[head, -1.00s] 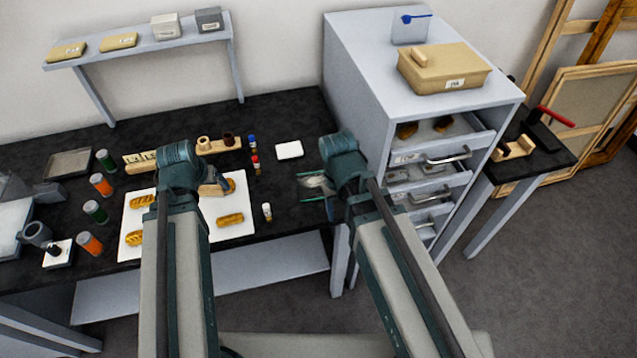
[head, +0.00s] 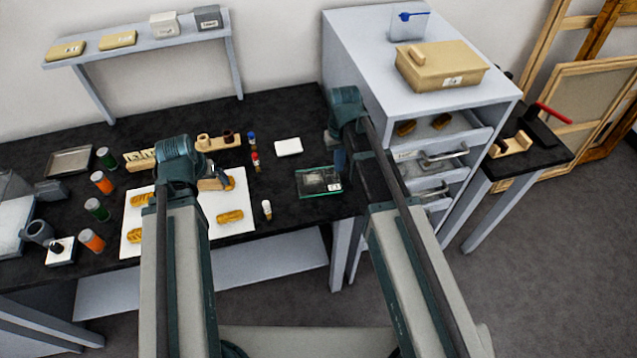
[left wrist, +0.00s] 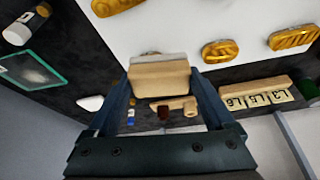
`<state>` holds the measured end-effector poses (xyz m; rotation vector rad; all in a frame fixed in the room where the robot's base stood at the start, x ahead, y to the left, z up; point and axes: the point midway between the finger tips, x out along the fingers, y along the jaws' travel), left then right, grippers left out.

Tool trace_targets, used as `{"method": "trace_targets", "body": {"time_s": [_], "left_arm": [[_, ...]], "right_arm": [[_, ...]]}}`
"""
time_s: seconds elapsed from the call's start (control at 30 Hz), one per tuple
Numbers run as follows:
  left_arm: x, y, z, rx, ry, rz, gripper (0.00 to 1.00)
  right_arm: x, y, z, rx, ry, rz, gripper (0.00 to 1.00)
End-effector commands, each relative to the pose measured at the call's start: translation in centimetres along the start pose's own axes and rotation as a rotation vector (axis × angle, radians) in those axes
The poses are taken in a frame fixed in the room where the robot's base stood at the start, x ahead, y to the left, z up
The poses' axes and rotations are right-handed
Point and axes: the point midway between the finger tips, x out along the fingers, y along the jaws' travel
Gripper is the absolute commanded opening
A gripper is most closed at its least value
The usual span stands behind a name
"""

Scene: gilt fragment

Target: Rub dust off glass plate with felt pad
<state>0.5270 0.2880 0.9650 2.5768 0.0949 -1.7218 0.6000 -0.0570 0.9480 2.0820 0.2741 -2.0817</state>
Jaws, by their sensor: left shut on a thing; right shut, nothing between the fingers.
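The felt pad, a wooden block with a greyish layer (left wrist: 160,76), is between my left gripper's fingers (left wrist: 162,92). In the head view the pad (head: 213,184) shows over the white board, partly hidden by my left arm. My left gripper (head: 205,176) is shut on it. The glass plate (head: 309,183) lies on the black bench right of the board, with a greenish edge and a pale dusty patch. It also shows in the left wrist view (left wrist: 33,72), where the dust is a whitish smear. My right gripper (head: 339,160) is shut and empty beside the plate's right edge; its fingertips are partly hidden.
The white board (head: 246,198) holds several gilt pieces. A small white-capped bottle (head: 267,209) stands between board and plate. A white block (head: 288,148) lies behind the plate. The grey drawer cabinet (head: 350,60) stands close to my right arm, its upper drawers open.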

Motion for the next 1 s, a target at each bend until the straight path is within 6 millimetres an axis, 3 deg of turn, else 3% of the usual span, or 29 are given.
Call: {"method": "trace_targets", "body": {"time_s": [0.03,0.3,1.0], "left_arm": [[0.9,0.0,0.4,0.000,0.000,0.000,0.42],[3.3,0.0,1.4,0.000,0.000,0.000,0.42],[3.4,0.0,1.4,0.000,0.000,0.000,0.42]], "right_arm": [[1.0,0.0,0.0,0.000,0.000,0.000,0.00],[3.6,0.0,0.0,0.000,0.000,0.000,0.00],[3.6,0.0,0.0,0.000,0.000,0.000,0.00]]}}
